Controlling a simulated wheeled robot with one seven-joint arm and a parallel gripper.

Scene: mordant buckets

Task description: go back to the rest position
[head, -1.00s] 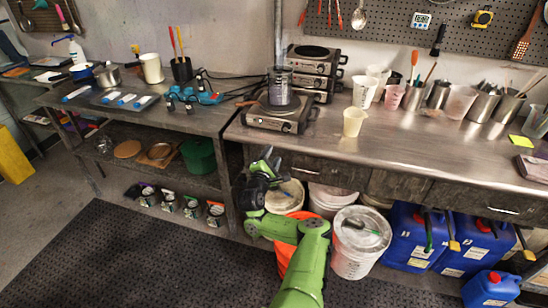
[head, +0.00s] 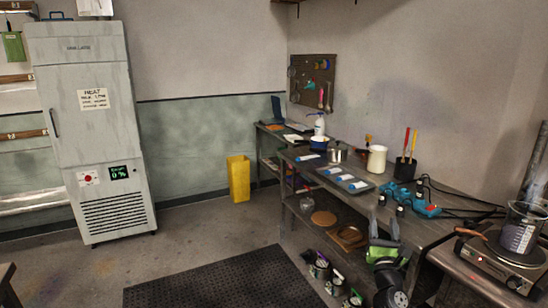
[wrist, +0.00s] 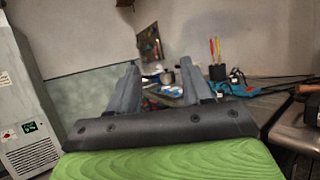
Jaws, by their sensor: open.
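My gripper (wrist: 160,88) shows in the wrist view with its two grey fingers apart and nothing between them. In the head view my gripper (head: 384,235) is at the lower right, in front of the steel workbench (head: 440,228). Its fingers are small and partly hidden there. It touches nothing that I can make out.
A tall grey cabinet (head: 92,140) stands at the left, with a yellow bin (head: 238,179) right of it. A hotplate (head: 502,262) with a beaker (head: 521,228) is at the right edge. Dark matting (head: 215,285) and clear floor lie in front.

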